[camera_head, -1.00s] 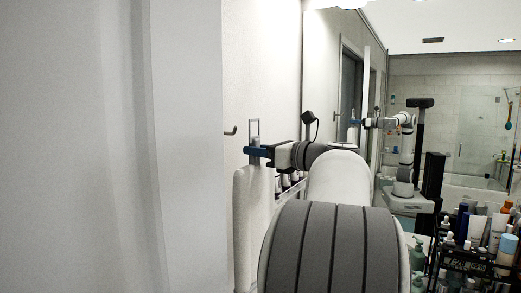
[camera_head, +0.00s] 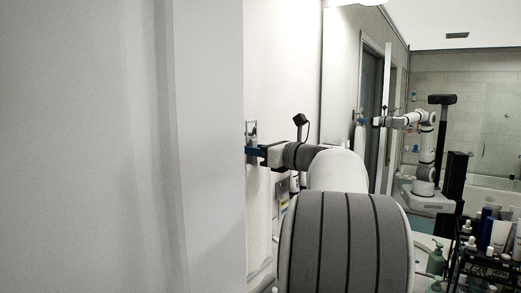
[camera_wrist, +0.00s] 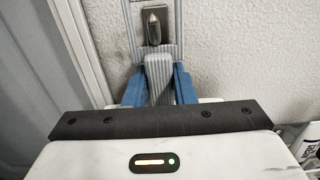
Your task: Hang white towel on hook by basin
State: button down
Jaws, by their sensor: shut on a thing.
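My gripper (camera_wrist: 158,92) has blue fingers shut on the grey ribbed hanging loop (camera_wrist: 158,72) of the white towel. The towel (camera_head: 259,215) hangs below my gripper (camera_head: 252,152) along the wall in the head view, partly hidden by the wall edge and my arm. The metal hook (camera_wrist: 153,24) on the wall shows inside the loop's opening in the wrist view. In the head view the loop (camera_head: 251,128) stands up above the fingers, at the hook. I cannot tell whether the hook's tip passes through the loop or lies behind it.
A pale wall edge (camera_head: 205,150) fills the left and cuts off part of the view. A mirror (camera_head: 345,80) reflects my arm. Bottles (camera_head: 490,228) and a black rack (camera_head: 470,265) crowd the right; a green pump bottle (camera_head: 437,258) stands beside them.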

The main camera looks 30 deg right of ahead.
aim_at(255, 159)
jog(key=shift+w+a+f, duration=0.2)
jog(key=shift+w, duration=0.35)
jog(key=shift+w+f+b, duration=0.2)
jog(key=shift+f+b, duration=0.45)
jog(key=shift+f, duration=0.25)
jog(key=shift+w+a, duration=0.1)
jog(key=c, duration=1.1)
grip_release()
jog(key=shift+f, duration=0.15)
jog(key=b+v, duration=0.2)
jog(key=v, duration=0.6)
